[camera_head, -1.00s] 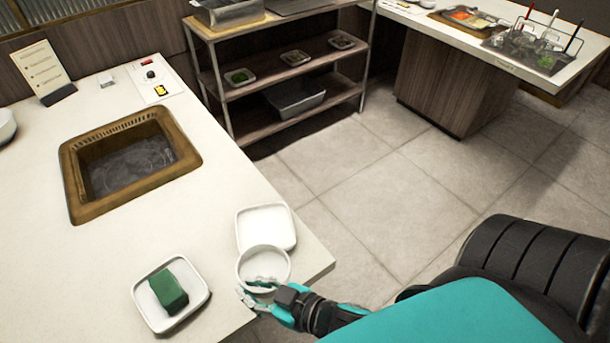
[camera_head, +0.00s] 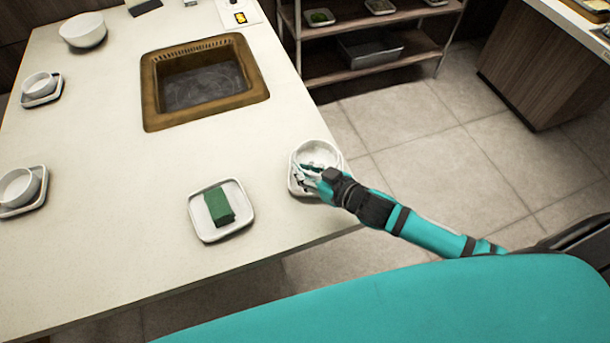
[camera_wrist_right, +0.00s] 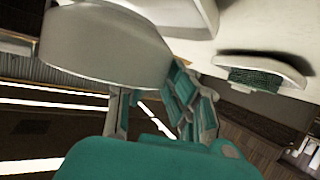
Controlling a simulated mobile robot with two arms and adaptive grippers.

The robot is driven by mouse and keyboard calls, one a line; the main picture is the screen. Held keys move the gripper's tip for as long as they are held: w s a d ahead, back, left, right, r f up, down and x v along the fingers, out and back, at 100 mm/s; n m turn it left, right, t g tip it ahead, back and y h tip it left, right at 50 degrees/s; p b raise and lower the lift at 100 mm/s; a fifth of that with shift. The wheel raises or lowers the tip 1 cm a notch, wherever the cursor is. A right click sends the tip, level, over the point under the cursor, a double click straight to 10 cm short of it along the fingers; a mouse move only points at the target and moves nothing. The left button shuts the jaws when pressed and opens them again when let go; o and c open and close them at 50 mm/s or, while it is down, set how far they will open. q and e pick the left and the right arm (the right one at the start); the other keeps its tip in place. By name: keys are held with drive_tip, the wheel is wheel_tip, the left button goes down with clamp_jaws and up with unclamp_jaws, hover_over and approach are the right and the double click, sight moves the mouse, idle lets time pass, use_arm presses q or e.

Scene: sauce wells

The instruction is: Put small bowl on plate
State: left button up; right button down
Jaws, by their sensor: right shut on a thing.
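The small white bowl (camera_head: 318,152) is at the table's right edge, tilted a little, in my right gripper. My right gripper (camera_head: 314,174) is shut on the near side of its wall. A square white plate (camera_head: 292,187) shows under and around the bowl, partly hidden by it and my fingers. Whether the bowl touches the plate I cannot tell. In the right wrist view the bowl (camera_wrist_right: 105,45) fills the upper left, by the fingers (camera_wrist_right: 155,100). My left gripper is not in view.
A second square plate (camera_head: 240,226) with a green block (camera_head: 219,206) lies to the left. A sunken basin (camera_head: 165,118) is set in the table (camera_head: 110,130) behind. Other bowls on plates (camera_head: 18,188) stand at the far left. The middle of the table is clear.

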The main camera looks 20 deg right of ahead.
drive_tip(key=shift+s+f, duration=0.1)
drive_tip(key=shift+f, duration=1.45)
drive_tip(key=shift+f, duration=0.15)
drive_tip(key=c, duration=1.4)
unclamp_jaws()
drive_tip(key=shift+o, duration=0.2)
drive_tip(key=shift+r, duration=0.2)
drive_tip(key=shift+s+d, duration=0.15)
drive_tip(key=shift+s, duration=0.2)
drive_tip(key=v, duration=1.1)
drive_tip(key=shift+r+b, duration=0.2)
drive_tip(key=shift+b, duration=0.1)
